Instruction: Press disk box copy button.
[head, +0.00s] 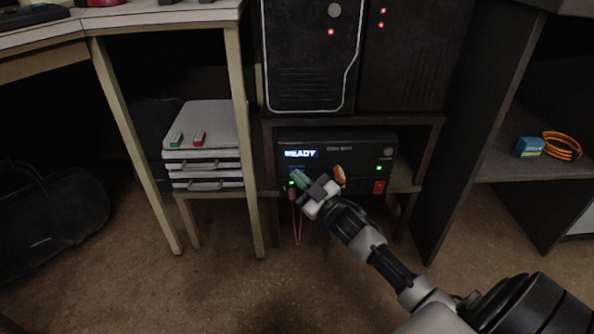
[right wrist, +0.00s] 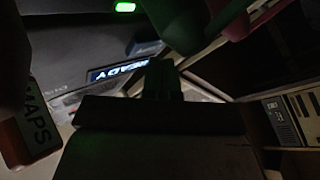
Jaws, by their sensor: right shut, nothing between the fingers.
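The display also shows in the right wrist view (right wrist: 115,72). My right gripper (head: 297,177) is shut and empty, its greenish fingertips at the lower left of the box front, below the display. I cannot tell if they touch the panel. The fingers hide part of the front, and I cannot make out the copy button. An orange piece (head: 340,173) sticks out right of the gripper; an orange piece labelled MAPS (right wrist: 35,125) is in the wrist view. My left gripper is not in view.
A pink cord (head: 298,225) hangs below the gripper. A red switch (head: 378,187) is at the box's lower right. Stacked pale cases (head: 207,155) carry a green and a red stick. A dark tower (head: 310,60) stands above. Table legs flank the shelf.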

